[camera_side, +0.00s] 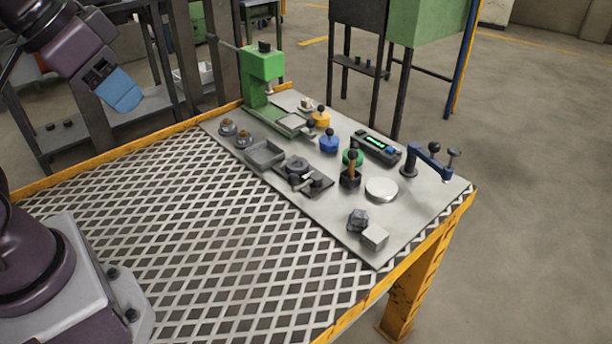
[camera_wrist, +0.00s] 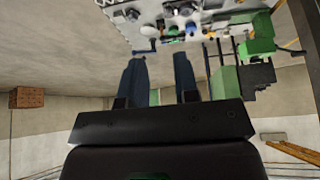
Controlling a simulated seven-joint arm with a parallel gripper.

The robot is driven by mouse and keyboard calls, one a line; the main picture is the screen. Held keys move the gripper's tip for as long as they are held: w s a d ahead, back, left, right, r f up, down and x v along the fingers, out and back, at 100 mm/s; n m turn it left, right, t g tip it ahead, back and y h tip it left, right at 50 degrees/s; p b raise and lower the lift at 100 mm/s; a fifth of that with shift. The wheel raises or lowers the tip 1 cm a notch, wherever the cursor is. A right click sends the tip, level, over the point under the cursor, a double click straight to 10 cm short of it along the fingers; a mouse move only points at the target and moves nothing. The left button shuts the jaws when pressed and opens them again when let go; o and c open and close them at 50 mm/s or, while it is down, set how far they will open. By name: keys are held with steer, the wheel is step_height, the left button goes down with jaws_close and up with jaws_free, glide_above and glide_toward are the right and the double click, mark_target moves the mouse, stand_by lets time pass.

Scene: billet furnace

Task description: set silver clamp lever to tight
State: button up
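My gripper (camera_side: 124,94) is high at the upper left in the side view, well away from the board. In the wrist view its two dark blue fingers (camera_wrist: 160,72) stand apart with nothing between them. A grey metal clamp-like fixture (camera_side: 297,170) sits on a dark plate near the board's middle, with a black-knobbed lever (camera_side: 316,182) low at its right. I cannot tell for certain that this is the silver clamp, nor its lever's setting. A small light metal piece (camera_side: 305,104) lies farther back. In the wrist view the clamp cannot be made out clearly.
The grey board (camera_side: 335,215) carries a green press (camera_side: 263,75), a grey tray (camera_side: 265,154), a blue bracket (camera_side: 431,158), a black-based upright lever (camera_side: 350,178), a pale disc (camera_side: 381,189) and metal blocks (camera_side: 374,237). The grated tabletop (camera_side: 200,230) at left is clear.

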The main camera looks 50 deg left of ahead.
steer(key=shift+w+a+f, duration=0.1)
steer(key=shift+a+f, duration=0.05)
steer(key=shift+f, duration=0.05)
steer(key=c, duration=0.3)
steer(key=shift+w+a+f+n+g, duration=0.3)
steer(key=shift+w+f+g, duration=0.2)
steer(key=shift+w+f, duration=0.1)
steer(key=shift+w+a+f+n+g, duration=0.2)
steer(key=shift+w+a+f+g, duration=0.1)
steer(key=shift+w+f+g, duration=0.25)
jaws_close()
steer(key=w+a+f+n+g+h, duration=0.1)
steer(key=w+a+f+n, duration=0.4)
steer(key=w+f+n, duration=0.2)
steer(key=w+a+f+n+g+h, duration=0.2)
steer(key=w+a+f+n, duration=0.2)
steer(key=w+f+n, duration=0.3)
steer(key=w+n, duration=0.5)
steer(key=w, duration=0.4)
steer(key=shift+a+f, duration=0.25)
steer(key=shift+a, duration=0.1)
